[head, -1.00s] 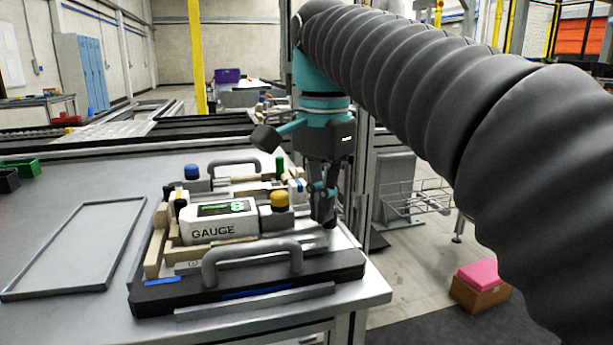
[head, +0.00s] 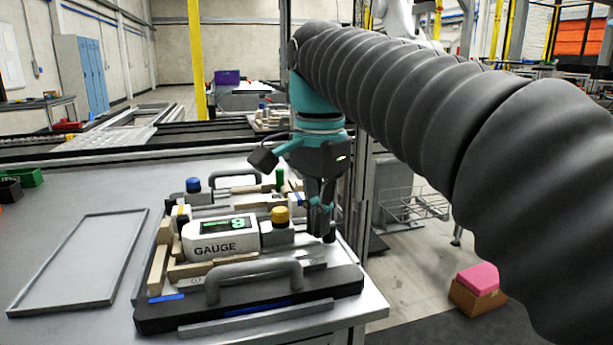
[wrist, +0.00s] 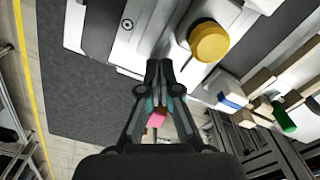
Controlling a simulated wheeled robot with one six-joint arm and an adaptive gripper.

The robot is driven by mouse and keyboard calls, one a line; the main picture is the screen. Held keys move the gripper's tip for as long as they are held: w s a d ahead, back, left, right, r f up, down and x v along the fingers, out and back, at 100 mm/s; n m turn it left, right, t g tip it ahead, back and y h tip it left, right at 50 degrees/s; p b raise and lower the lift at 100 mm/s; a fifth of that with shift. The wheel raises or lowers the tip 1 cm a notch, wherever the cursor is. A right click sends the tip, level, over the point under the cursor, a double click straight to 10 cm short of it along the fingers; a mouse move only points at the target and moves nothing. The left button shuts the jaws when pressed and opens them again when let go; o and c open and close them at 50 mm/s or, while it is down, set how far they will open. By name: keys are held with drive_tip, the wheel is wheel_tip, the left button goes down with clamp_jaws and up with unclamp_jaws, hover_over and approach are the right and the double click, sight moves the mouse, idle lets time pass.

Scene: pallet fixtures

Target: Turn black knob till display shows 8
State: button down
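The white box marked GAUGE (head: 220,249) stands on the fixture. My gripper (head: 319,234) points down at the right end of the fixture, right of the yellow knob (head: 280,216). A small dark piece (head: 331,238), possibly the black knob, shows beside the fingertips, and I cannot tell whether they touch. In the wrist view my gripper (wrist: 159,66) has its fingertips close together, with nothing visible between them. The yellow knob (wrist: 208,42) is right of them there. No black knob is clear in that view.
The black fixture base has a grey front handle (head: 254,268) and a rear handle. A blue knob (head: 193,185), a green peg (head: 279,178) and wooden blocks stand on it. An empty grey tray (head: 75,262) lies left. The table's right edge is close to my gripper.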

drive_tip(key=shift+w+a, duration=0.1)
idle(0.3)
drive_tip(key=shift+a, duration=0.1)
drive_tip(key=shift+s+a, duration=0.2)
drive_tip(key=shift+r, duration=0.15)
drive_tip(key=shift+r, duration=2.9)
